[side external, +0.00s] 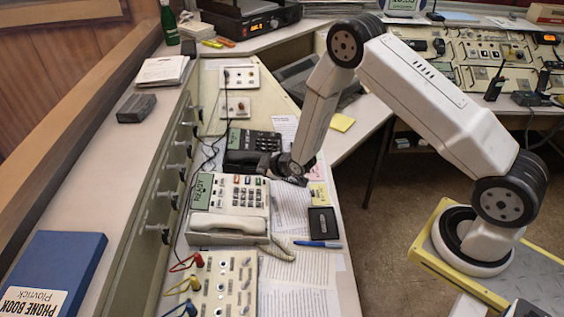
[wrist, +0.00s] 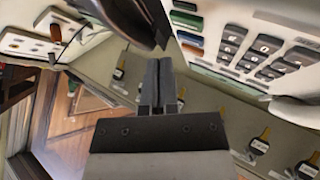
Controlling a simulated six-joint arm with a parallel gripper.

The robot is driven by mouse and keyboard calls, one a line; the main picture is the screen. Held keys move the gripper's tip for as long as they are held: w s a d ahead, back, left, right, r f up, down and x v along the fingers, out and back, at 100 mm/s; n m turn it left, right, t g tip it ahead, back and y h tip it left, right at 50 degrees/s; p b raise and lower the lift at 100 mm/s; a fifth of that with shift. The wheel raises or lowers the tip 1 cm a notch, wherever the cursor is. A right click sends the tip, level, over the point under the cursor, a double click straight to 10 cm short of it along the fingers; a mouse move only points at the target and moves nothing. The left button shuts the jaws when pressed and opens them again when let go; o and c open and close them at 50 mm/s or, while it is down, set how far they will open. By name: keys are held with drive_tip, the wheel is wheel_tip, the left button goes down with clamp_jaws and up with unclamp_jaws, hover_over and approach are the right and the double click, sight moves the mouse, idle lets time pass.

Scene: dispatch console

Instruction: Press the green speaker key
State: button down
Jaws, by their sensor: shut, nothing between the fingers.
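A cream desk phone (side external: 229,228) with a corded handset, a green-tinted display and a keypad sits on the console in the side external view. Its key area (wrist: 226,68) fills the upper right of the wrist view. My gripper (side external: 272,164) is shut and empty by the phone's far right corner, near the black phone. In the wrist view its fingertips (wrist: 158,64) are left of and below the green key, apart from it.
A black phone (side external: 252,143) stands just beyond the cream phone. A black box (side external: 321,221), a blue pen (side external: 318,244) and paper sheets lie to the right. A patch panel (side external: 225,283) with coloured plugs is nearer the camera. A cable runs along the left.

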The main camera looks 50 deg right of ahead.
drive_tip(key=shift+s+d+r, duration=0.1)
drive_tip(key=shift+r, duration=0.7)
drive_tip(key=shift+s+d+r, duration=0.1)
drive_tip(key=shift+r, duration=0.65)
drive_tip(key=s+r+m+g, duration=0.2)
drive_tip(key=s+r, duration=0.3)
drive_tip(key=s, duration=0.3)
drive_tip(key=s+a+r+m+g, duration=0.1)
drive_tip(key=s+r+m+g, duration=0.2)
drive_tip(key=s+r, duration=0.2)
drive_tip(key=s+r+m+g, duration=0.2)
drive_tip(key=s+r, duration=0.3)
drive_tip(key=s, duration=0.6)
drive_tip(key=shift+s+a+r+m+g, duration=0.3)
drive_tip(key=shift+s+m+g, duration=0.1)
